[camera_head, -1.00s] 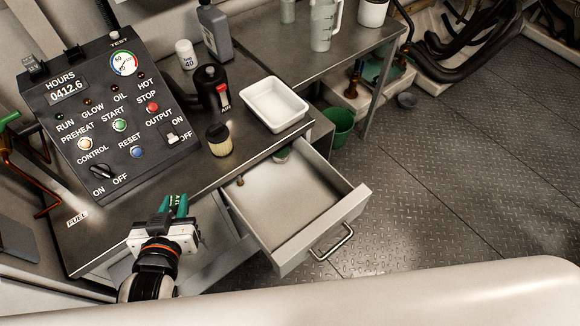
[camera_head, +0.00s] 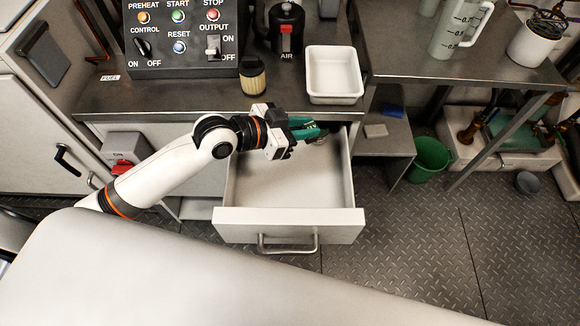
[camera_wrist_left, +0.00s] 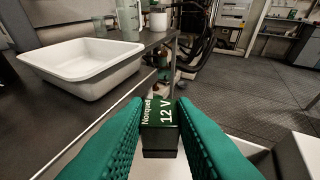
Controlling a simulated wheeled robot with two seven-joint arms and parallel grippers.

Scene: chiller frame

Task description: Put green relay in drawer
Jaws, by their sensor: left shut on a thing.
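My left gripper (camera_head: 312,130) is over the back part of the open drawer (camera_head: 285,216), near the counter's front edge. In the left wrist view its green fingers (camera_wrist_left: 160,135) are shut on the green relay (camera_wrist_left: 160,127), a dark green block marked "12 V" with a black base. In the head view the fingers mostly hide the relay. The drawer is pulled out below the counter. Its visible floor is bare and pale, and its back is partly hidden by my gripper. My right gripper is not in view.
A white tray (camera_head: 334,98) stands on the counter just behind the drawer. A control panel is at the back left. A green bucket (camera_head: 430,157) is on the floor at right.

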